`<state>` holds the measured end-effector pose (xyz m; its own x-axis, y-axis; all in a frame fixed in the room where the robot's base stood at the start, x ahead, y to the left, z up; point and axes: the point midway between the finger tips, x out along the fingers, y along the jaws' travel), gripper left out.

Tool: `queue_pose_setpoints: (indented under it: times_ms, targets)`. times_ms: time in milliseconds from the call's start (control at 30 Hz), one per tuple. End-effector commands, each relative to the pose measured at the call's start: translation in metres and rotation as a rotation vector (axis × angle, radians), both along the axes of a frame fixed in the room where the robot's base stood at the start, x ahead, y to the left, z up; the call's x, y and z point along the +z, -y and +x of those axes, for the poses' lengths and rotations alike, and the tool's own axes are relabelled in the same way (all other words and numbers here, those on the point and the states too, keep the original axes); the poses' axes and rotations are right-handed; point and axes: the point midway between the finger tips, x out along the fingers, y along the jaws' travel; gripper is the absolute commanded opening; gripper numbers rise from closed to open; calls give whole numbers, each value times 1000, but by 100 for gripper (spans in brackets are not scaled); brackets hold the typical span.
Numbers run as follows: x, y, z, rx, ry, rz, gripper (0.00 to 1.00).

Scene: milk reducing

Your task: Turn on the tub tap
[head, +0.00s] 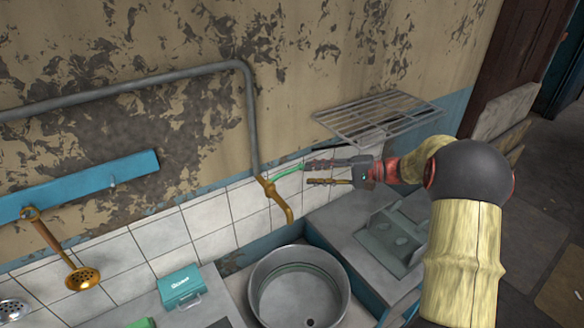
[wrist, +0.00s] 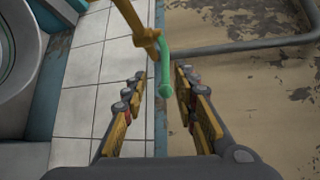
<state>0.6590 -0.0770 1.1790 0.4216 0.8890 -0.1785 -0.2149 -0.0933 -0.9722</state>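The tub tap (head: 277,195) is a brass spout at the lower end of a grey pipe on the tiled wall. Its green handle (head: 288,171) sticks out to the right, toward my gripper. In the wrist view the brass tap (wrist: 138,28) is at the top, and the green handle (wrist: 165,75) points down between my fingers. My gripper (head: 306,173) is open, its two fingers apart; it also shows in the wrist view (wrist: 160,85). The handle's end lies at the gap between the fingertips; I cannot tell whether they touch it. A round metal tub (head: 257,290) stands below the tap.
A wire rack (head: 375,117) is on the wall just above my gripper. The grey pipe (head: 251,110) runs up and left along the wall. A teal box (head: 181,287) sits on the counter left of the tub.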

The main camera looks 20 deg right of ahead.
Motion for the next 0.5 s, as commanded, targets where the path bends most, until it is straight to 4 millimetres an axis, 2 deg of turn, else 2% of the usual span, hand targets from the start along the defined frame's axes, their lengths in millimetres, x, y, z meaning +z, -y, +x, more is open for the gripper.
queue_pose_setpoints:
  times_ms: [67, 167, 500]
  targets:
    - [2, 6, 7, -11, 22, 23, 29]
    - [3, 2, 12, -16, 32, 33, 29]
    - [-5, -42, 33, -15, 31, 33, 29]
